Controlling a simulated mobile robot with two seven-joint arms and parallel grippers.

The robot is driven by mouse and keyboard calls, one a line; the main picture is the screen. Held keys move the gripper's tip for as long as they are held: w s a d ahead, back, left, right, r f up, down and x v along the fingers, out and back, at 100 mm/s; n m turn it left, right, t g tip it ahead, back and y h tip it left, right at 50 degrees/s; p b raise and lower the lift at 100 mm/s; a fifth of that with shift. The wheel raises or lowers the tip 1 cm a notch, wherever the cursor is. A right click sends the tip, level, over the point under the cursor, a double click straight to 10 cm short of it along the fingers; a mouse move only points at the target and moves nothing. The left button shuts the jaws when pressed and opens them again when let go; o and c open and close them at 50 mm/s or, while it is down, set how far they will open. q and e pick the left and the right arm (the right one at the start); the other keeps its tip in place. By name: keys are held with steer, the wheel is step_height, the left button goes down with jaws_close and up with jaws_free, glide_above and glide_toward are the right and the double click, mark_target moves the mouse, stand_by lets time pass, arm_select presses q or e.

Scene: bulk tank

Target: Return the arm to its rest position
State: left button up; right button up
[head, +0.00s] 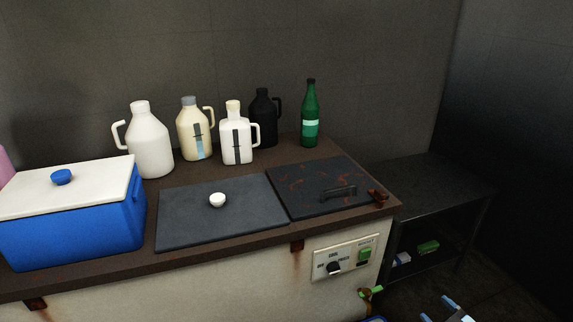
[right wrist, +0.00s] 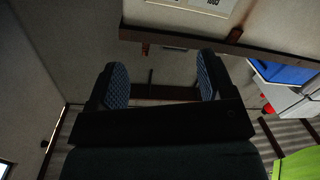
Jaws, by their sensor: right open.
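My right gripper (head: 452,311) shows only partly at the bottom right edge of the head view, in front of and below the counter, apart from it. In the right wrist view its two blue-patterned finger pads (right wrist: 162,80) stand wide apart with nothing held between them. The rest of the right arm is out of the head view. My left gripper is not in view.
The tank's top holds a blue cooler (head: 72,228), several jugs such as a white one (head: 150,145), and a green bottle (head: 310,120). A green-handled tap (head: 371,292) juts from the front. A dark shelf (head: 430,190) stands at right.

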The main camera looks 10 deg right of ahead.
steer(key=s+a+r+n+g, duration=0.1)
steer(key=s+a+r+g, duration=0.15)
steer(key=s+a, duration=0.45)
steer(key=s+a+r+g+y, duration=0.15)
steer(key=s+a+r, duration=0.25)
steer(key=a, duration=0.8)
steer(key=s+a+r+n+g, duration=0.1)
steer(key=s+a+r+g, duration=0.3)
steer(key=a, duration=0.5)
steer(key=w+a+r+m+t, duration=0.1)
steer(key=a+m, duration=0.2)
steer(key=a, duration=0.2)
steer(key=a+r+m+t, duration=0.1)
steer(key=a+m+t, duration=0.1)
steer(key=a, duration=0.3)
arm_select(q)
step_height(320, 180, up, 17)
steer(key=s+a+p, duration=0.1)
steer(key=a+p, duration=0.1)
steer(key=p, duration=2.5)
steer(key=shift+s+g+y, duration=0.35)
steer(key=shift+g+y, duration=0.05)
arm_select(e)
step_height(320, 180, up, 17)
steer(key=s+d+g, duration=0.1)
steer(key=d, duration=0.1)
steer(key=shift+s+d+f+h, duration=0.15)
steer(key=shift+s+f+h, duration=0.1)
steer(key=shift+h, duration=0.2)
